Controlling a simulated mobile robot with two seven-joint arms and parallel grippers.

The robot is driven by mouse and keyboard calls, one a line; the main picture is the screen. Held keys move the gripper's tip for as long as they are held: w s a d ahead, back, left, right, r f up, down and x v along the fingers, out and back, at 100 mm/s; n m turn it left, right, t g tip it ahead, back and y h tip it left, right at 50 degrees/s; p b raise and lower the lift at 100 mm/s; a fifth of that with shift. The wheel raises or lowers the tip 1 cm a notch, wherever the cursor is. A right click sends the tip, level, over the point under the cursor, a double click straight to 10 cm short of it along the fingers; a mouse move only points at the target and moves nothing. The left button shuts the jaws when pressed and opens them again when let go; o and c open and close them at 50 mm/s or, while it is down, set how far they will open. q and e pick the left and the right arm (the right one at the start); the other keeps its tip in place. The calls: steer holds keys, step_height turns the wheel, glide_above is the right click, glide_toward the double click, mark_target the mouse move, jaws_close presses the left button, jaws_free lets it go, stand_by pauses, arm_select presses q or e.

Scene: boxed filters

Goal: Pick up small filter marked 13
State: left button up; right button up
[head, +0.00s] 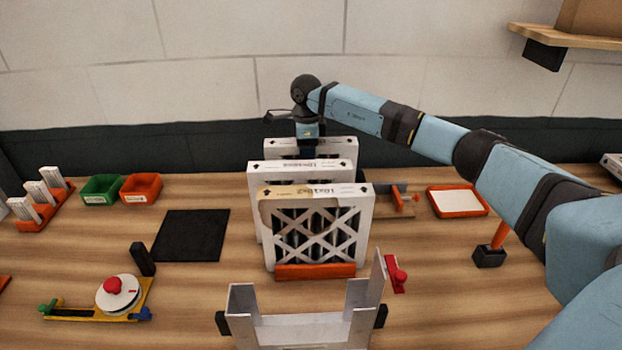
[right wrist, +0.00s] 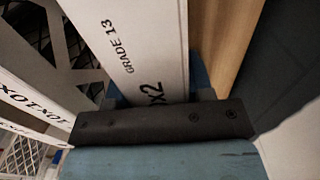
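The filter marked GRADE 13 (right wrist: 135,50) shows its white top edge in the right wrist view, with part of a size print ending in x2. In the head view, the rearmost white filter (head: 338,146) of the row stands upright under my right gripper (head: 308,138), and the filters in front hide most of it. My right gripper also shows in the right wrist view (right wrist: 160,95). Its blue fingers straddle the GRADE 13 edge closely, and whether they press on it cannot be seen. My left gripper is not in view.
Two more filters stand in front, a middle one (head: 300,168) and a front one (head: 318,228) with an orange base strip. A grey open holder (head: 300,330) is at the front edge. A black mat (head: 190,235) lies left; a white-topped orange tray (head: 457,201) lies right.

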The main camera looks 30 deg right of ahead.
steer(key=shift+c, duration=1.4)
